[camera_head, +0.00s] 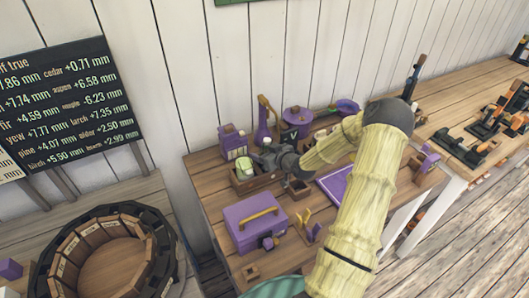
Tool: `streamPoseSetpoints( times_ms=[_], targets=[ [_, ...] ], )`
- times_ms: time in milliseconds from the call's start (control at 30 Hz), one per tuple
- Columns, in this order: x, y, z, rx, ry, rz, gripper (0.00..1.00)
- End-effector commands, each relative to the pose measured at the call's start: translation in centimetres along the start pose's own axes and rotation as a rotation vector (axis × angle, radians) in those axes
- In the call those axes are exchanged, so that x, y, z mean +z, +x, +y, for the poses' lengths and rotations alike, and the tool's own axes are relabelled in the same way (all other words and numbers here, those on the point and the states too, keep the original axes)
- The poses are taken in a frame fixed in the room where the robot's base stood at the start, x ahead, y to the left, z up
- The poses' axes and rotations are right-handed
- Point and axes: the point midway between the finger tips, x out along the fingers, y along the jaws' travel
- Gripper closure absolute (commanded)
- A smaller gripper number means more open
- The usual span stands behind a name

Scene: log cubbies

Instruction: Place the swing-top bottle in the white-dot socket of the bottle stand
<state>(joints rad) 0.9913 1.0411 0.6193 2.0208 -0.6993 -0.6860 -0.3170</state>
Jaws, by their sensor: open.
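My gripper (262,156) is dark grey and reaches over the back left part of the wooden workbench (214,204). Its jaws are open, but the fingers are small and partly blend into the wrist. A pale green and white rounded object (243,165) is just left of the gripper, at a brown wooden holder (246,184); I cannot tell whether it is the swing-top bottle. A tall purple object with a narrow top (264,119) stands behind the gripper and could also be a bottle. I cannot make out the bottle stand's sockets or a white dot.
A purple toolbox (247,228) with a yellow handle stands at the bench front. A purple box (231,140) and a purple lidded pot (297,117) are at the back. A purple-edged tray (330,187) lies beside my arm. A round wooden rack (107,257) is at left.

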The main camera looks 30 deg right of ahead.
Motion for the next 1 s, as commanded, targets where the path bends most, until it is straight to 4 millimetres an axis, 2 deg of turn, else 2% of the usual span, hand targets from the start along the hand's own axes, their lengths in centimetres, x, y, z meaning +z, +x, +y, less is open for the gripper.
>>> streamPoseSetpoints(
  times_ms=[167, 633, 800, 1000],
  targets=[
    [0.0, -1.9, 0.1, 0.002, 0.000, 0.000, 0.34],
    [0.0, -10.7, 0.1, 0.003, -0.001, -0.001, 0.34],
    [0.0, -12.0, 0.0, 0.001, 0.001, -0.001, 0.34],
    [-0.1, -12.1, 0.0, 0.000, 0.001, 0.000, 0.34]
  ],
)
